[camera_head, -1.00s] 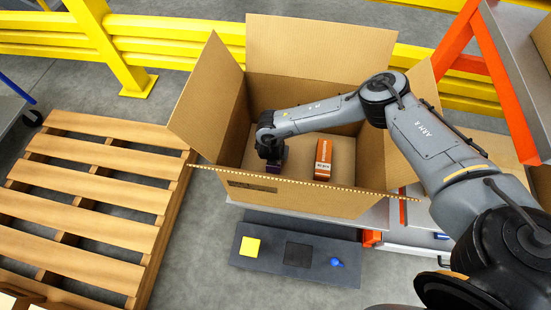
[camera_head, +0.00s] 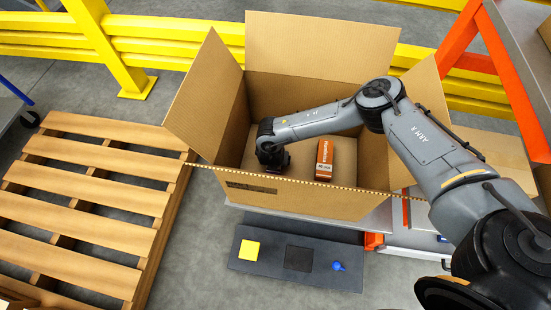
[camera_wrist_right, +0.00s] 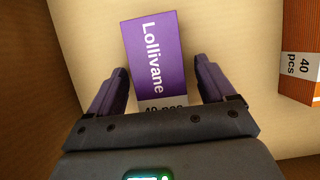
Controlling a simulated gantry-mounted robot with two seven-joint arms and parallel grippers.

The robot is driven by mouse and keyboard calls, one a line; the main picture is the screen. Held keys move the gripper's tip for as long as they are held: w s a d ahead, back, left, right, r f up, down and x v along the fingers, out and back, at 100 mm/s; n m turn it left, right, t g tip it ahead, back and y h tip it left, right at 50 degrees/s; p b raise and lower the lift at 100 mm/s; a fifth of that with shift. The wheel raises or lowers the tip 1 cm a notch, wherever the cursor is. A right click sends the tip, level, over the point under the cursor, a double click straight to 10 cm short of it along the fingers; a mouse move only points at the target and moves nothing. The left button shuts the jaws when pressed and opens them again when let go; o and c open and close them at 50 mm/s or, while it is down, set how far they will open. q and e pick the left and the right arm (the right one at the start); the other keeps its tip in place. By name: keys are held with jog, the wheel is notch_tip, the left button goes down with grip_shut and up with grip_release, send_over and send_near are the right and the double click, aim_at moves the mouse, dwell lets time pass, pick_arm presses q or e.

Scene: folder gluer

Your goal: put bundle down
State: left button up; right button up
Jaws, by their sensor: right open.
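A purple bundle labelled "Lollivane" (camera_wrist_right: 150,45) lies on the cardboard floor of the carton in the right wrist view. My right gripper (camera_wrist_right: 160,68) is open, with one finger on each side of the bundle's near part and visible gaps beside it. In the head view my right gripper (camera_head: 272,166) is low inside the open carton (camera_head: 310,205), near its left side. It hides most or all of the purple bundle there. An orange-brown bundle (camera_head: 324,160) stands in the carton to the right; it also shows in the right wrist view (camera_wrist_right: 301,60). My left gripper is out of view.
The carton's flaps stand open around it. A wooden pallet (camera_head: 85,200) lies at left on the floor. Yellow guard rails (camera_head: 190,45) run behind, and an orange frame (camera_head: 505,85) stands at right. A dark panel with coloured pads (camera_head: 265,262) is in front of the carton.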

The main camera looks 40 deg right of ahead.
jog(key=shift+r, duration=0.15)
jog(key=shift+r, duration=0.3)
jog(key=p+v, duration=0.6)
jog(key=v, duration=0.4)
jog(key=shift+s+r, duration=0.1)
jog(key=shift+r, duration=0.05)
jog(key=shift+s+a+r+p, duration=0.2)
jog(key=shift+r+p, duration=0.25)
jog(key=shift+r, duration=0.05)
